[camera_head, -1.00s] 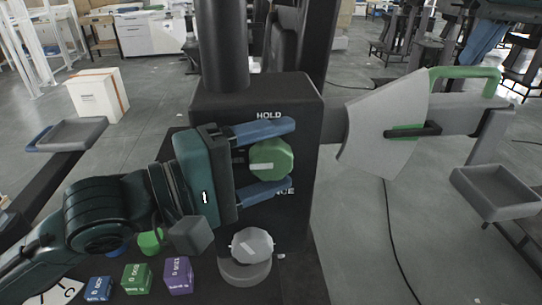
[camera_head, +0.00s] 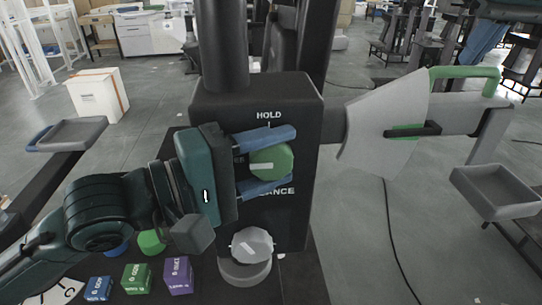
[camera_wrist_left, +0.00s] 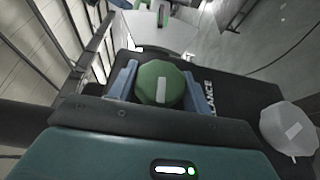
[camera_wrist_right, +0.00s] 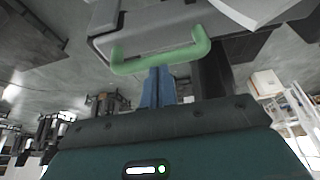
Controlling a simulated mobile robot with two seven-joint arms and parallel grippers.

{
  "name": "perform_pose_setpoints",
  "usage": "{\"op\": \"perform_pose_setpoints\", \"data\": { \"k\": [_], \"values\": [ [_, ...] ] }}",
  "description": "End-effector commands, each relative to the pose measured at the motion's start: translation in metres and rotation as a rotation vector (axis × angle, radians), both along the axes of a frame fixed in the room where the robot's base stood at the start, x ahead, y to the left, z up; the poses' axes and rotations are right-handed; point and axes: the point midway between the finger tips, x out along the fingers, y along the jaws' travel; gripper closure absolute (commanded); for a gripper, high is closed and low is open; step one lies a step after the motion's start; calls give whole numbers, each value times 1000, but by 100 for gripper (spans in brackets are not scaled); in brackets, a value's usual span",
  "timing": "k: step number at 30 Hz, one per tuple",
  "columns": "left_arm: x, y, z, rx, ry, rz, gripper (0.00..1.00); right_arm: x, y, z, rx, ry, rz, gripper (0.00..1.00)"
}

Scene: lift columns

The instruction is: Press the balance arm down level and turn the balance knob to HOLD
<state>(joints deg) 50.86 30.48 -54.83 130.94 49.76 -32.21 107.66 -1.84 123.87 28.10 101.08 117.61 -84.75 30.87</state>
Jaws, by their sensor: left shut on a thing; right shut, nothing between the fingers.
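The green balance knob (camera_head: 271,161) sits on the dark column housing, between HOLD above and BALANCE below; its white mark lies nearly horizontal on the left side. My left gripper (camera_head: 290,158) is shut on the knob, one blue finger above and one below; the left wrist view also shows the knob (camera_wrist_left: 160,84) between the fingers. The grey balance arm (camera_head: 455,120) extends right from the column and looks near level, with a green handle (camera_head: 463,73) on top. My right gripper (camera_wrist_right: 158,70) is shut and empty, its fingertips near the handle (camera_wrist_right: 160,58); contact is unclear.
A grey tray (camera_head: 515,207) hangs at right and another (camera_head: 78,146) stands at left. Green (camera_head: 136,278), purple (camera_head: 178,276) and blue (camera_head: 98,288) blocks lie below my left arm. A grey round knob (camera_head: 251,240) is below the green knob.

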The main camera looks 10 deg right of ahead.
Motion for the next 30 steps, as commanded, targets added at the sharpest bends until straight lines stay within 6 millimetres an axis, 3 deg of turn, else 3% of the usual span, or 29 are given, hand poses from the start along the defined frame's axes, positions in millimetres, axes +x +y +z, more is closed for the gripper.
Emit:
{"op": "perform_pose_setpoints", "data": {
  "k": [11,30],
  "values": [
    [0,-1,3,192,-28,1,74,0,0,-1,0,2,0,100],
    [0,-2,3,792,-96,1,74,0,0,-1,0,3,0,100]
  ]
}}
